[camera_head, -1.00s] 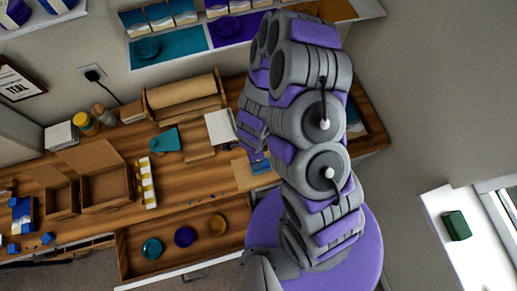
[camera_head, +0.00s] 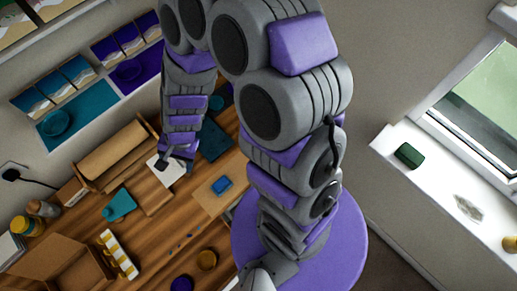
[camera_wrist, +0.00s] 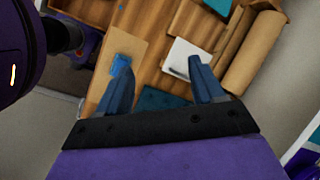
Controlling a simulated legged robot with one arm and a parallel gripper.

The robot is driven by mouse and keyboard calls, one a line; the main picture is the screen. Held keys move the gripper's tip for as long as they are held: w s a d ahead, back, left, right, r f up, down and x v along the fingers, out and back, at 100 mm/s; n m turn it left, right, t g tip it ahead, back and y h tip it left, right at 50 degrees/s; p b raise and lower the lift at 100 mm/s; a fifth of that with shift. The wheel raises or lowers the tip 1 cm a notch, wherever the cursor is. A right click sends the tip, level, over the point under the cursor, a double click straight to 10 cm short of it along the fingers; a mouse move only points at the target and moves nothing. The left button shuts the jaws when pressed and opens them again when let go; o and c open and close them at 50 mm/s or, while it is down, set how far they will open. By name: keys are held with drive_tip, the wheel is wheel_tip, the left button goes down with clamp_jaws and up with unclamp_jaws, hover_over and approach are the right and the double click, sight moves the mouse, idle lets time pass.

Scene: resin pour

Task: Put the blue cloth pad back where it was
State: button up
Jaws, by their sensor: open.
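The blue cloth pad (camera_head: 221,185) lies on a light wooden board (camera_head: 209,201) near the front edge of the workbench. It also shows in the wrist view (camera_wrist: 121,66), just beyond the left finger's tip, which partly overlaps it in the picture. My gripper (camera_head: 177,166) is over the bench to the left of the pad, by a white sheet (camera_head: 158,171). In the wrist view my gripper (camera_wrist: 160,65) has its two fingers wide apart, with nothing between them.
A teal mat (camera_head: 213,142) lies behind the board, partly hidden by my arm. A green block (camera_head: 408,155) sits on the white windowsill at right.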

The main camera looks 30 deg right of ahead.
drive_tip(key=s+d+r+n+g+h, duration=0.1)
drive_tip(key=s+d+r+n+h, duration=0.3)
drive_tip(key=s+d+r, duration=1.3)
wheel_tip(320, 180, up, 2)
drive_tip(key=s+n, duration=0.1)
drive_tip(key=n, duration=0.3)
drive_tip(key=shift+d+r+g, duration=0.25)
drive_tip(key=shift+d+g, duration=0.05)
